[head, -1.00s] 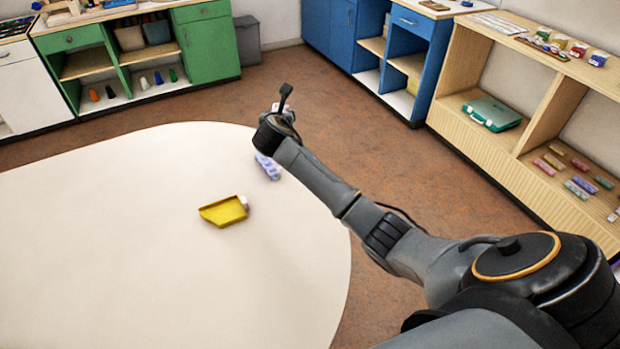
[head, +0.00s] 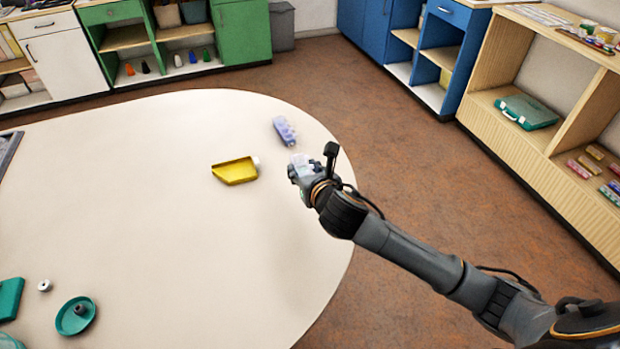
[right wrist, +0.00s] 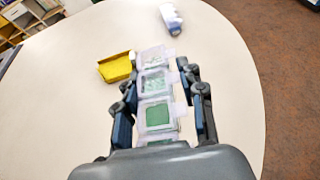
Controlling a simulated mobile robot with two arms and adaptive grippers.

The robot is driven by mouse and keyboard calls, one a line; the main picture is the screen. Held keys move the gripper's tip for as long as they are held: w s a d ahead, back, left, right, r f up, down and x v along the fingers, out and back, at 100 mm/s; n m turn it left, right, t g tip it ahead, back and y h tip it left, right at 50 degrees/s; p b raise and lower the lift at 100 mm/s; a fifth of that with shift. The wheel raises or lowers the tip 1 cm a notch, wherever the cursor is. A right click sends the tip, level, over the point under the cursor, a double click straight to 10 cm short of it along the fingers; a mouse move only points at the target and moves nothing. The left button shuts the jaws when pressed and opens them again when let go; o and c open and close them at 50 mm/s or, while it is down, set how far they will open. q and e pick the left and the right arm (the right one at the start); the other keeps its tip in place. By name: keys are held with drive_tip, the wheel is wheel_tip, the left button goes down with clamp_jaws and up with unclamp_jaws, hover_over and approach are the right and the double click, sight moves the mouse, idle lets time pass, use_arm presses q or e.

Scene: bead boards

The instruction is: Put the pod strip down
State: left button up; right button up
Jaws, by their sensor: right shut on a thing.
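My right gripper (head: 298,172) is shut on a clear pod strip (right wrist: 155,83) with green contents in some of its pods. In the right wrist view the strip lies lengthwise between the two fingers (right wrist: 160,100), its far end past the fingertips. In the head view the held strip is small and partly hidden by the gripper. The gripper is over the right part of the white table (head: 180,260); I cannot tell whether the strip touches it. My left gripper is not in view.
A yellow tray (head: 235,172) lies left of the gripper. A green round dish (head: 77,316), a small white ring (head: 44,286) and a green block (head: 10,298) are at the near left. The table's middle is clear; its curved right edge is close to the gripper.

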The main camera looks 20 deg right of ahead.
sight(305, 162)
drive_tip(key=w, duration=0.1)
drive_tip(key=w+d+f, duration=0.1)
drive_tip(key=w, duration=0.1)
drive_tip(key=w+f, duration=0.1)
drive_tip(key=shift+w+d, duration=0.25)
drive_tip(key=shift+d, duration=0.05)
drive_tip(key=w+f, duration=0.1)
drive_tip(key=f, duration=0.1)
drive_tip(key=w+d+f+b, duration=0.1)
drive_tip(key=w+f, duration=0.2)
drive_tip(key=f, duration=0.1)
drive_tip(key=shift+w+d+b, duration=0.3)
drive_tip(key=shift+w+d, duration=0.05)
drive_tip(key=shift+w, duration=0.05)
drive_tip(key=shift+f, duration=1.55)
drive_tip(key=shift+f, duration=0.1)
drive_tip(key=o, duration=1.1)
drive_tip(key=shift+s, duration=0.15)
drive_tip(key=p+v, duration=0.1)
drive_tip(key=v, duration=1)
drive_tip(key=shift+s+r, duration=0.3)
drive_tip(key=shift+r, duration=0.05)
